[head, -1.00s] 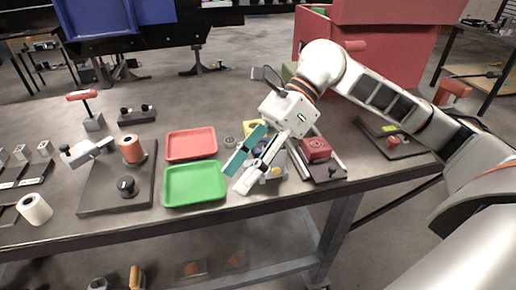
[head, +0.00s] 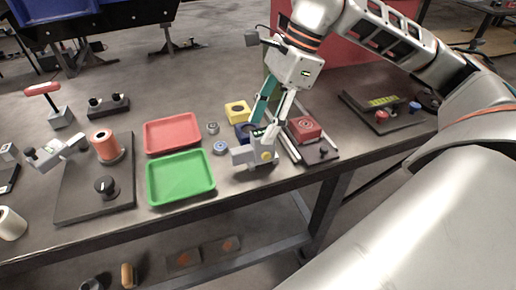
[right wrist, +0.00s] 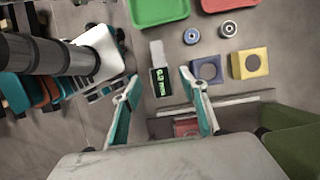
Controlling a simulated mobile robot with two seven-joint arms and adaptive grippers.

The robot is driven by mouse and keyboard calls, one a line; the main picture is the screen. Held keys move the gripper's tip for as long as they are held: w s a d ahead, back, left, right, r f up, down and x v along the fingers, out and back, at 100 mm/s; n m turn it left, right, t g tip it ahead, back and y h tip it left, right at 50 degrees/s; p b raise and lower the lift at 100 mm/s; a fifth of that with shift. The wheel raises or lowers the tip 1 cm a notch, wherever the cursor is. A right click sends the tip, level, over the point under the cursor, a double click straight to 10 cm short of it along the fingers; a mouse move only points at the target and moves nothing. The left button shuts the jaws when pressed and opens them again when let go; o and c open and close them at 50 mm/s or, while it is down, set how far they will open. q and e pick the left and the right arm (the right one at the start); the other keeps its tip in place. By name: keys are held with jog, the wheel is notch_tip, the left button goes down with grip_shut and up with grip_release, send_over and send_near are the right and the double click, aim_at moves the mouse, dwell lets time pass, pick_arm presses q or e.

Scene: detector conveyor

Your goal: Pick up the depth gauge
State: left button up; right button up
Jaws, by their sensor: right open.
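The depth gauge (head: 241,155) is a small grey body near the table's front edge, right of the green tray. In the right wrist view the gauge (right wrist: 160,76) shows a dark display with green digits. My right gripper (head: 262,134) points down over it, with teal-padded fingers spread. In the right wrist view the fingertips (right wrist: 160,82) lie on either side of the gauge's display, with gaps on both sides. The fingers partly hide the gauge in the head view. I cannot tell how far above it they are. My left gripper is not in view.
A green tray (head: 181,200) and a red tray (head: 172,134) lie to the left. A blue block (right wrist: 207,69), a yellow block (right wrist: 250,63) and two rings are close by. A fixture with a red block (head: 304,129) stands just right of the gripper.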

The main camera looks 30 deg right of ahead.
jog(key=shift+x, duration=1)
jog(key=shift+r, duration=0.1)
grip_shut()
jog(key=shift+w+r, duration=0.1)
jog(key=shift+r, duration=0.05)
notch_tip(320, 180, up, 20)
jog(key=p, duration=0.2)
jog(key=shift+p, duration=0.4)
